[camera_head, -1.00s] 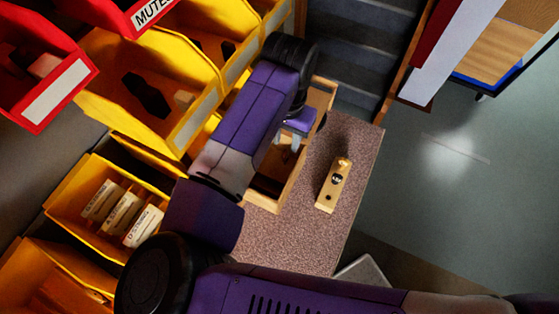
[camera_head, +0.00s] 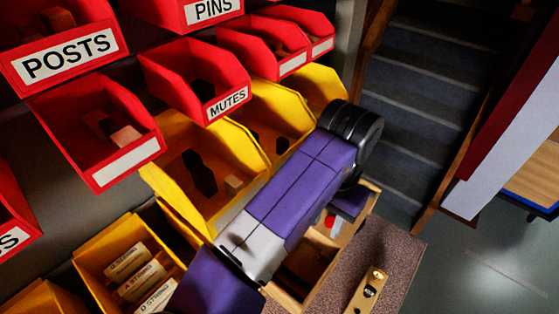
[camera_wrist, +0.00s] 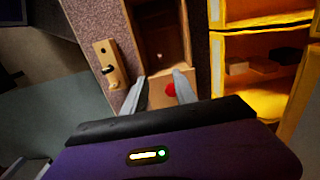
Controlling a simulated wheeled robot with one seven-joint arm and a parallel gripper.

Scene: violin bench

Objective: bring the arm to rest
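My gripper (camera_wrist: 159,77) shows in the wrist view with its two grey fingers spread apart. Nothing is clearly held between them. A small red object (camera_wrist: 171,90) shows between the fingers, by the near end of the wooden tray (camera_wrist: 160,100); I cannot tell whether a finger touches it. In the head view my purple arm reaches over the tray (camera_head: 362,215), and its wrist hides most of the gripper. The red object (camera_head: 330,221) shows just below the wrist there.
A wooden block with dark fittings (camera_head: 370,290) lies on the speckled bench top (camera_head: 405,255), beside the tray. Yellow bins (camera_head: 205,215) and red bins (camera_head: 100,175) rise close on the arm's left. Stairs (camera_head: 430,75) lie behind; open floor (camera_head: 470,270) is at right.

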